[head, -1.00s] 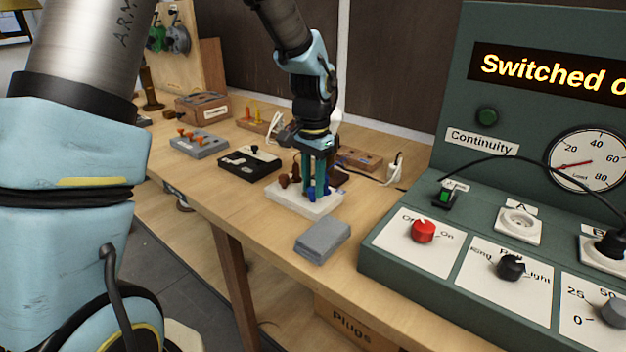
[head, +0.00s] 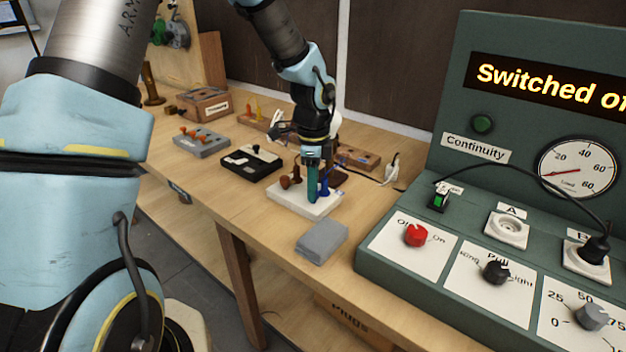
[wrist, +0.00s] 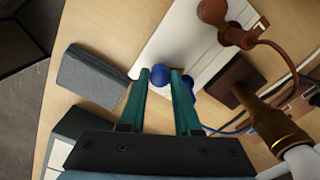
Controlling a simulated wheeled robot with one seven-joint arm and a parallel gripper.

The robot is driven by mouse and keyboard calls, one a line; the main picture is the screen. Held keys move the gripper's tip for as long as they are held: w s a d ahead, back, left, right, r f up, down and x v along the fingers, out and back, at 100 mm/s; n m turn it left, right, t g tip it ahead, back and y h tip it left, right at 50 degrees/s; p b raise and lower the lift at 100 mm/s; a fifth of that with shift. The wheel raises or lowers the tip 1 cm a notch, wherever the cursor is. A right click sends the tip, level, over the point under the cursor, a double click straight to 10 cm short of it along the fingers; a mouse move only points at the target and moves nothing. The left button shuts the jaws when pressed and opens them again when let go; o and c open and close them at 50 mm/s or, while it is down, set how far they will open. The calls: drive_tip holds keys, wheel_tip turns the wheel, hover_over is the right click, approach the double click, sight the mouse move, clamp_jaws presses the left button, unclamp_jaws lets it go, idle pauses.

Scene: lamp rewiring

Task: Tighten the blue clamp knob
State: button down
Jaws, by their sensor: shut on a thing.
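The blue clamp knob (wrist: 160,75) is a round ball between my gripper's fingertips in the wrist view. My gripper (wrist: 159,80) is shut on it, with one teal finger on each side. A second blue piece (wrist: 188,84) shows just right of the right finger, near a blue wire. In the head view my gripper (head: 312,192) points straight down over the white block (head: 291,202), and its fingers line up as one. Blue parts (head: 324,186) show beside the fingers there. The gripped knob is mostly hidden in that view.
Brown knobs (head: 287,182) stand on the same block, left of my fingers. A grey block (head: 321,241) lies in front, a black box (head: 251,163) to the left. The green test panel (head: 400,262) stands at the right.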

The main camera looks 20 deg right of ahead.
drive_tip(key=m+p, duration=0.3)
drive_tip(key=m, duration=0.2)
drive_tip(key=shift+r+m, duration=0.1)
drive_tip(key=shift+m, duration=0.3)
idle(0.4)
drive_tip(key=c, duration=0.9)
unclamp_jaws()
wheel_tip(320, 180, up, 11)
drive_tip(key=b, duration=0.1)
drive_tip(key=shift+b, duration=0.3)
drive_tip(key=shift+a+f, duration=0.1)
drive_tip(key=shift+f, duration=0.1)
